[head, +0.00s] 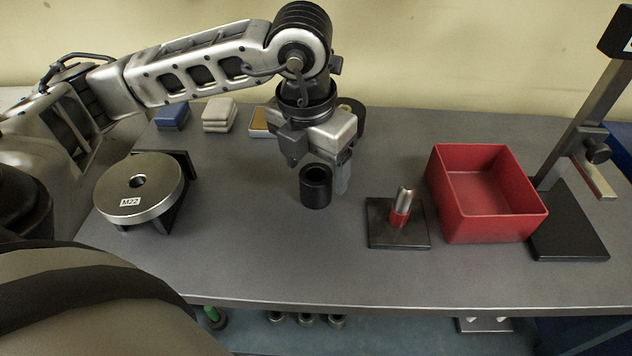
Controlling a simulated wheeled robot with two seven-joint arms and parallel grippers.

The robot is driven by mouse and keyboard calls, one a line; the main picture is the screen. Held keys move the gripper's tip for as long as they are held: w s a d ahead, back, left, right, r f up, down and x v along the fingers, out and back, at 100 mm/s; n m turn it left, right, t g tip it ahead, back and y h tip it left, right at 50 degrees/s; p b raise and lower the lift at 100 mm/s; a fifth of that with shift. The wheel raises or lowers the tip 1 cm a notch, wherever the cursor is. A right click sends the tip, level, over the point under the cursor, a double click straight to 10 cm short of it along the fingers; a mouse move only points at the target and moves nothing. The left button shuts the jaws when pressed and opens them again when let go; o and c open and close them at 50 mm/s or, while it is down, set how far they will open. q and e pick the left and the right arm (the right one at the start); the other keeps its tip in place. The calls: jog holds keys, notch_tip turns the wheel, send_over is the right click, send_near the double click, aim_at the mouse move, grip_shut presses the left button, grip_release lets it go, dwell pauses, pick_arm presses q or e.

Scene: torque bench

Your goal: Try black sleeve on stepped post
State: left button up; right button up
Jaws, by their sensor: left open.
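The black sleeve (315,188) stands upright on the grey bench, a hollow cylinder with its open bore facing up. The stepped post (402,207) rises from a dark square base (385,236) to the right of the sleeve. It has a silver upper part and a red lower band, and nothing is on it. My left gripper (318,178) points down at the sleeve, its fingers open. One finger shows behind the sleeve's right side and the other at its upper left. I cannot tell whether they touch it. My right gripper is not in view.
A red open box (483,198) stands right of the post, beside a stand (567,235) with a slanted column. A round metal plate marked M22 (150,190) sits at left. Small blocks (219,115) lie at the back. The bench front centre is clear.

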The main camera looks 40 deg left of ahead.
aim_at(316, 179)
pick_arm(q)
jog(key=shift+w+f, duration=0.15)
jog(key=shift+f, duration=1.65)
jog(key=c, duration=1.5)
jog(key=shift+r, duration=0.1)
